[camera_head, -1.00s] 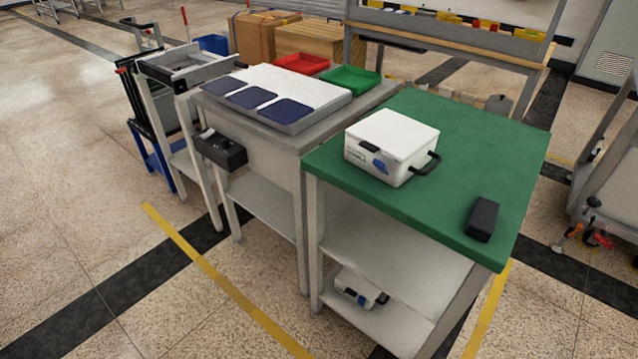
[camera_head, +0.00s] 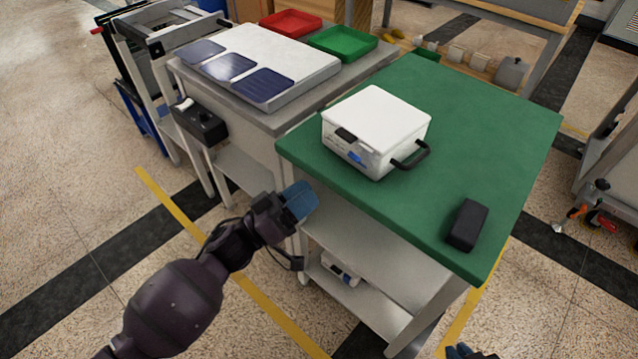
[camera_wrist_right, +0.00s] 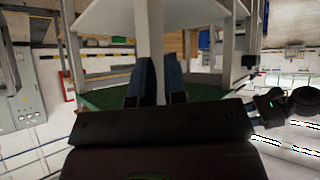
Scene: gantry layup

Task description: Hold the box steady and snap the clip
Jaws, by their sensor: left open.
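The white box (camera_head: 376,117) stands closed on the green-topped table. A small dark clip (camera_head: 346,135) sits at its lid edge on the front-left side, above a blue label; whether it is snapped is too small to tell. A black handle (camera_head: 412,157) sticks out from the right side. My left gripper (camera_head: 300,199) is open and empty, in front of the table's left edge and below the box. My right gripper shows only as a fingertip (camera_head: 462,350) at the bottom edge; in the right wrist view (camera_wrist_right: 159,80) its fingers are slightly apart with nothing between.
A black block (camera_head: 467,225) lies near the green table's (camera_head: 490,125) front right corner. A grey bench with a white board (camera_head: 285,62), dark pads, a red tray (camera_head: 291,23) and a green tray (camera_head: 343,42) stands to the left. A lower shelf holds another white box.

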